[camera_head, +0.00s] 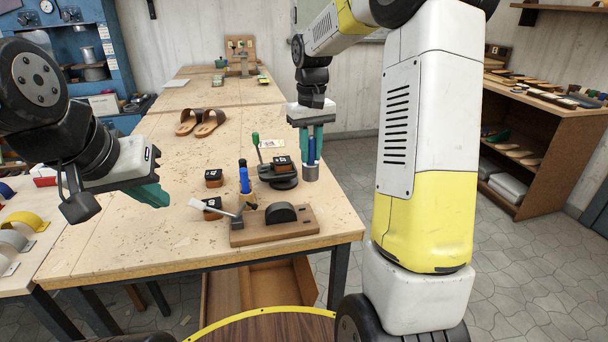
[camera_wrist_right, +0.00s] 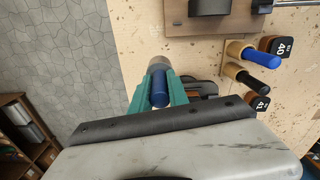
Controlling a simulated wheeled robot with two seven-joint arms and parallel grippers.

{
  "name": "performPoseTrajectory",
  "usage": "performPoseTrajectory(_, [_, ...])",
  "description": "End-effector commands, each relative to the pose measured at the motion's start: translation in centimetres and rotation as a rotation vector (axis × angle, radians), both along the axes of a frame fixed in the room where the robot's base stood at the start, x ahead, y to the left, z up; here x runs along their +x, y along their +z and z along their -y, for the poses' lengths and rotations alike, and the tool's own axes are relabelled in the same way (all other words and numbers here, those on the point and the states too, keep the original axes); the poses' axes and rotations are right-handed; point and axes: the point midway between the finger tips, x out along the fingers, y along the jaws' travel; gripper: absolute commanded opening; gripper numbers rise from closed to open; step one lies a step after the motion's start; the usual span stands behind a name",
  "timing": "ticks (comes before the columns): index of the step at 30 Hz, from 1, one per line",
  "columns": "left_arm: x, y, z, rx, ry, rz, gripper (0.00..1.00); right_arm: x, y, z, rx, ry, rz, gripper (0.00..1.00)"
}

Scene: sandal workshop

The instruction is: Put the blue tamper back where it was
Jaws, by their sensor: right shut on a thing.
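The blue tamper (camera_head: 311,150) has a blue handle and a grey metal head (camera_head: 311,173). My right gripper (camera_head: 311,140) is shut on its handle and holds it upright near the table's right edge. In the right wrist view the blue handle (camera_wrist_right: 160,88) shows between the teal fingers of my right gripper (camera_wrist_right: 159,92), with the metal head beyond. I cannot tell whether the head touches the table. My left gripper (camera_head: 152,195) hangs over the table's left side, away from the tamper; its finger gap is hidden.
Left of the tamper stands a black round-based device (camera_head: 284,183) with a green-knobbed lever. A wooden board (camera_head: 285,233) with a black half-disc lies in front. A blue-handled tool (camera_head: 244,178) stands in a wooden holder. Sandals (camera_head: 201,122) lie farther back; open table surrounds them.

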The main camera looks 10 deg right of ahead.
Motion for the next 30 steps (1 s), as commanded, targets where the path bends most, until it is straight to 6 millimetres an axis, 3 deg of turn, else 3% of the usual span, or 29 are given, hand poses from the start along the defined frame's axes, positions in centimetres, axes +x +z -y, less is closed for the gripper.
performPoseTrajectory(15, [0.0,0.0,0.0,0.000,0.000,0.000,0.00,0.0,-5.9,0.0,0.000,-0.001,-0.001,0.00])
performPoseTrajectory(26, [0.0,0.0,0.0,0.000,0.000,0.000,0.00,0.0,-6.4,0.0,0.000,-0.001,0.002,0.00])
performPoseTrajectory(27, [0.0,0.0,0.0,0.000,0.000,0.000,0.00,0.0,-6.5,0.0,0.000,-0.001,0.000,0.22])
performPoseTrajectory(30, [0.0,0.0,0.0,0.000,0.000,0.000,0.00,0.0,-6.4,0.0,0.000,-0.001,0.001,0.42])
